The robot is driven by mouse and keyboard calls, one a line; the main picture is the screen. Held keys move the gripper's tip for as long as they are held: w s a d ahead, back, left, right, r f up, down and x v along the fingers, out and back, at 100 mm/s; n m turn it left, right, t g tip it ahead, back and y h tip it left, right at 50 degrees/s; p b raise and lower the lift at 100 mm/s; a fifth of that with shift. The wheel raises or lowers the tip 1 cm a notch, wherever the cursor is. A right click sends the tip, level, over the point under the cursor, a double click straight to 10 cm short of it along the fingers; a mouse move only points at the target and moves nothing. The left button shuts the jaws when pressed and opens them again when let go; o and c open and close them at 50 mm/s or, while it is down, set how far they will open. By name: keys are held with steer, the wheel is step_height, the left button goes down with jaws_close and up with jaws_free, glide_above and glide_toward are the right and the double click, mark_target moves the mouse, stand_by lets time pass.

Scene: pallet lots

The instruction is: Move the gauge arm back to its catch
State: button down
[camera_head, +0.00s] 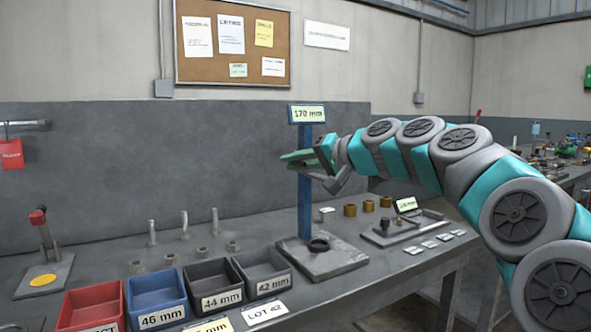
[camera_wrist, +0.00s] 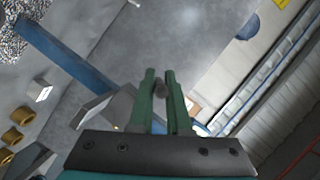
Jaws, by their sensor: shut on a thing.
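The gauge is a blue post (camera_head: 305,205) on a grey base plate (camera_head: 322,260), with a "170 mm" sign (camera_head: 307,114) on top. My gripper (camera_head: 286,158) is at the upper part of the post, below the sign, its green fingers pointing left. In the wrist view my gripper (camera_wrist: 160,80) is shut on a small dark round knob (camera_wrist: 159,91), apparently the gauge arm's. The blue post (camera_wrist: 70,57) runs diagonally there, with a grey block (camera_wrist: 103,112) beside it. The rest of the gauge arm and its catch cannot be made out.
Red, blue and dark bins (camera_head: 157,294) line the bench front. Several pins (camera_head: 152,232) and rings stand behind them. Brass bushings (camera_head: 350,210) and a small fixture (camera_head: 395,230) are right of the post. A lever press (camera_head: 42,245) stands at far left.

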steer(key=shift+d+r, duration=0.1)
steer(key=shift+r, duration=0.3)
steer(key=c, duration=1.3)
jaws_free()
steer(key=o, duration=0.4)
steer(key=shift+f, duration=0.15)
steer(key=b+v, duration=0.1)
steer(key=v, duration=0.6)
steer(key=shift+s+d, duration=0.25)
